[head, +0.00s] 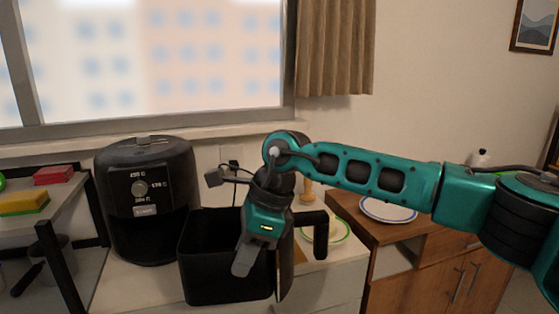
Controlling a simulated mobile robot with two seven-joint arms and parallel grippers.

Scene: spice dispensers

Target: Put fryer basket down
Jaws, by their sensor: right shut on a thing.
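The black fryer basket (215,272) is in the middle of the head view, at the counter's front, to the right of and in front of the air fryer. Its dark handle (321,235) sticks out to the right. My right gripper (243,262) points down at the basket's right side and is shut on the basket. Its fingertips overlap the basket wall, and the exact contact is partly hidden. I cannot tell whether the basket's bottom touches the counter. The black air fryer (150,190) stands upright at the left. My left gripper is not in view.
A white counter (125,291) runs under the air fryer. A plate with a green rim (341,228) lies behind the handle. A white plate (388,210) lies on a wooden cabinet at the right. A shelf with red (53,175) and yellow (24,202) sponges stands at the left.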

